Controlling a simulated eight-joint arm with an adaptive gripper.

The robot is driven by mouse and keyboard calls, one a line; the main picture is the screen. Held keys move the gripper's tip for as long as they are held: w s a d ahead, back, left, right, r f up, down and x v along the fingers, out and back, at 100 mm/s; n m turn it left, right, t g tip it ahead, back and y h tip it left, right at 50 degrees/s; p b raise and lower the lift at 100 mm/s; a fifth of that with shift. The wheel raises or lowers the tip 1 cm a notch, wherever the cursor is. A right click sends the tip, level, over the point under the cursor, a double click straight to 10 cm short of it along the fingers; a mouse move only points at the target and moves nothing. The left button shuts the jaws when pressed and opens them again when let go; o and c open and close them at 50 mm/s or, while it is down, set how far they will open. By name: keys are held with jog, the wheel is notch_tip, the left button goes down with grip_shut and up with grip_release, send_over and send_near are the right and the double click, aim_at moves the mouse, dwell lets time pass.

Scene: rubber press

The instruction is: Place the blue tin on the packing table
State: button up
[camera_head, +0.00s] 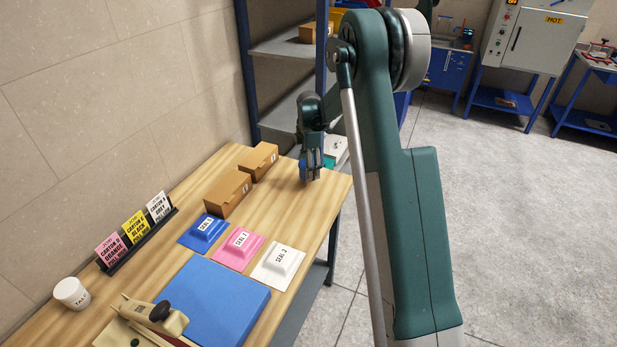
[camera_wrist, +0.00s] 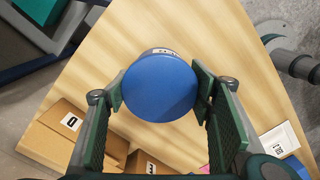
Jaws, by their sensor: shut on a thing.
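The blue tin (camera_wrist: 158,90) is round, with a smooth blue lid and a white label partly showing on its side. My gripper (camera_wrist: 160,95) has one finger against each side of it, shut on it. In the head view my gripper (camera_head: 311,170) is over the far right end of the packing table (camera_head: 310,218), which has a light wooden top. Only a little blue shows there between the fingers. Bare wood (camera_wrist: 215,40) surrounds the tin in the wrist view. I cannot tell whether its base touches the table.
Two brown cartons (camera_head: 225,200) stand left of my gripper. Blue, pink and white seal pads (camera_head: 238,248) lie nearer, before a large blue mat (camera_head: 212,300). A card stand (camera_head: 135,240) and white talc cup (camera_head: 72,293) are along the wall. A shelf rack (camera_head: 285,45) stands behind.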

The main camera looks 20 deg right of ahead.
jog(key=shift+f, duration=0.25)
jog(key=shift+f, duration=1.85)
jog(key=shift+f, duration=0.15)
jog(key=o, duration=1.3)
jog(key=shift+c, duration=0.2)
notch_tip(320, 180, up, 12)
jog(key=shift+r, duration=0.15)
